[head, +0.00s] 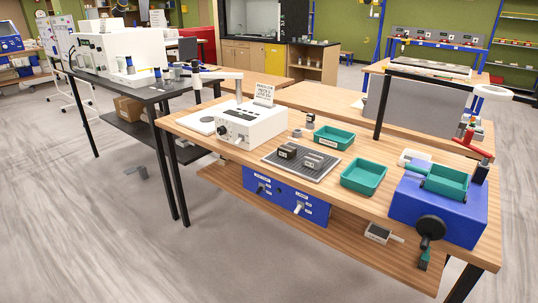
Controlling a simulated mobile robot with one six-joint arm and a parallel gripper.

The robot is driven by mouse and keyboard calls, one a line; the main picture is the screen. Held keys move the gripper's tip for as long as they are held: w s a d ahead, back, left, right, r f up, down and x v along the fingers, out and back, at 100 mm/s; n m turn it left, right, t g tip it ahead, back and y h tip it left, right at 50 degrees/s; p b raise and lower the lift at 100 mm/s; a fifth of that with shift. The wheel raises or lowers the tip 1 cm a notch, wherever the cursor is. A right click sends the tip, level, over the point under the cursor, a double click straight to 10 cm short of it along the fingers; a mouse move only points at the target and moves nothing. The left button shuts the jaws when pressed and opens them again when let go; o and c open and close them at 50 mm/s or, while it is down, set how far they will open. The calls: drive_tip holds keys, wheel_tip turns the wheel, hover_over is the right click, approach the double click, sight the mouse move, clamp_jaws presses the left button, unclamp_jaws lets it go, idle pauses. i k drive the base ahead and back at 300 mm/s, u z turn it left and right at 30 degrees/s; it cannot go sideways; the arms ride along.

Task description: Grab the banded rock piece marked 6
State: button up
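Two small rock pieces lie on a grey gridded mat (329,173) near the middle of the wooden bench. The left piece (287,152) is dark. The right piece (313,162) is grey-brown with lighter stripes or markings on it. They sit close together. Both are too small for me to read any number, so I cannot tell which one is marked 6. My gripper is not in view.
On the wooden bench (218,146), a white control box (250,124) stands left of the mat. Green trays (363,176) (334,137) lie to its right. A blue machine (405,206) carrying another green tray (446,182) fills the right end. Grey floor (240,260) is open in front.

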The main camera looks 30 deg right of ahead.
sight(287, 152)
drive_tip(key=u, duration=0.55)
drive_tip(key=k, duration=1.45)
drive_tip(key=z, duration=1.05)
drive_tip(key=i, duration=0.9)
drive_tip(key=u, duration=0.1)
